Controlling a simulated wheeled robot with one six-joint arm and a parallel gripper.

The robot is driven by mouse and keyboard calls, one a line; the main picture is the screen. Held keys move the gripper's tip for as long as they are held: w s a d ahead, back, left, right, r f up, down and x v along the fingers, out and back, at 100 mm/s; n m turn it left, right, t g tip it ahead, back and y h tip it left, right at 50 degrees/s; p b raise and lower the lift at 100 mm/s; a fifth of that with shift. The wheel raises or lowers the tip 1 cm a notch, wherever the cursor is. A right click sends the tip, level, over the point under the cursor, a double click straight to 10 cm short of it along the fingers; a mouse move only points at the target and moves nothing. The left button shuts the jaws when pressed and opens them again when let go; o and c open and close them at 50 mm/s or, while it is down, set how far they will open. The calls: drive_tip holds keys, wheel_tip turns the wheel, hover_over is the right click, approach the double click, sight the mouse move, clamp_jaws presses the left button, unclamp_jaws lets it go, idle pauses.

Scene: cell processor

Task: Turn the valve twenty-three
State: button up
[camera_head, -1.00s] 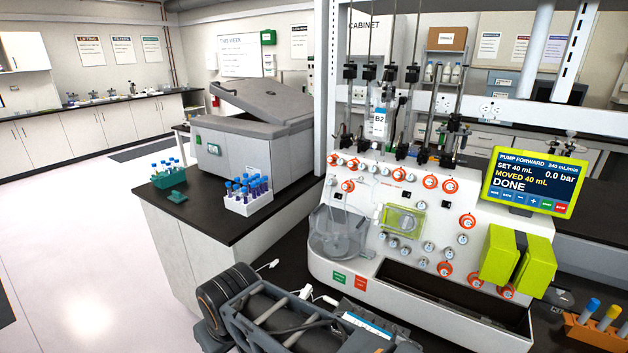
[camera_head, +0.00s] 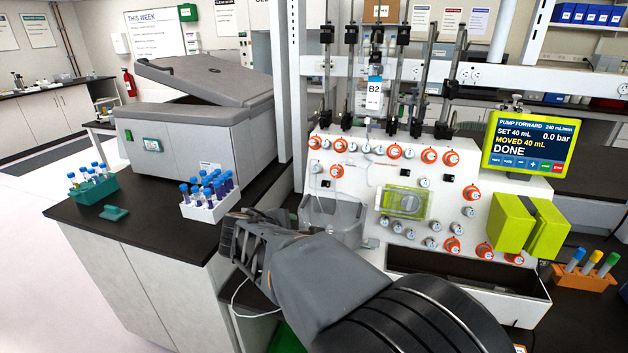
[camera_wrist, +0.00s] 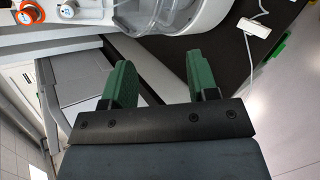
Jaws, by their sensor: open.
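The white cell processor panel (camera_head: 350,170) carries several small round valves, some with orange rings and some plain grey. An orange-ringed valve (camera_head: 429,156) is in the upper right part of the panel, and a grey valve (camera_head: 408,234) is lower down. I cannot read their numbers, so I cannot tell which is valve twenty-three. In the wrist view my gripper (camera_wrist: 162,82) has two green fingers, open and empty. An orange-ringed valve (camera_wrist: 67,10) shows at that view's upper left, apart from the fingers. My arm covers the machine's lower left in the head view.
A clear bowl (camera_head: 333,215) sits on the machine's left. A green-framed screen (camera_head: 529,147) reads DONE. A white tube rack (camera_head: 210,210) and a teal rack (camera_head: 93,186) stand on the left bench. An orange tube rack (camera_head: 580,278) stands at right. A white cable (camera_wrist: 248,50) lies near the gripper.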

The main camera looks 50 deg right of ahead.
drive_tip(key=w+d+n+t+h+b, duration=0.1)
drive_tip(key=w+d+n+h+b, duration=0.15)
drive_tip(key=d+n, duration=0.3)
drive_tip(key=n+t+h, duration=0.3)
drive_tip(key=n+h, duration=0.1)
drive_tip(key=n, duration=0.2)
approach(314, 170)
drive_tip(key=p+x, duration=0.1)
drive_tip(key=x, duration=0.8)
drive_tip(key=shift+d+p, duration=0.15)
drive_tip(key=shift+p, duration=0.2)
drive_tip(key=c, duration=0.9)
